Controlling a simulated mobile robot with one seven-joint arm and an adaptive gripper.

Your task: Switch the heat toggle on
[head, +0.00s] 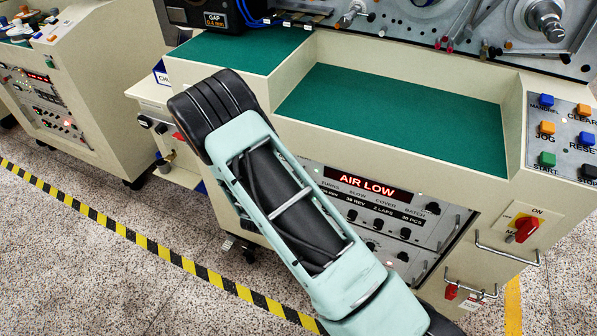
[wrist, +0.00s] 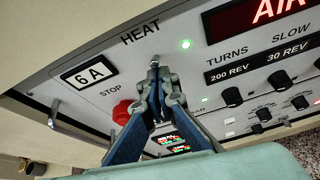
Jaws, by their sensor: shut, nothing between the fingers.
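The heat toggle (wrist: 154,60) shows as a small metal tip just under the HEAT label on the grey panel in the wrist view. My gripper (wrist: 155,78) is shut and empty, its fingertips right at the toggle and covering most of it. I cannot tell whether the fingertips touch the toggle or which way its lever points. A green lamp (wrist: 186,44) glows to the right of the toggle. In the head view my arm hides the toggle and my gripper.
A red stop button (wrist: 122,112) sits close to the left of my fingers, below a 6 A plate (wrist: 88,74). A metal handle (wrist: 76,128) stands out at the panel's left. The AIR LOW display (head: 366,188) and several black knobs lie to the right.

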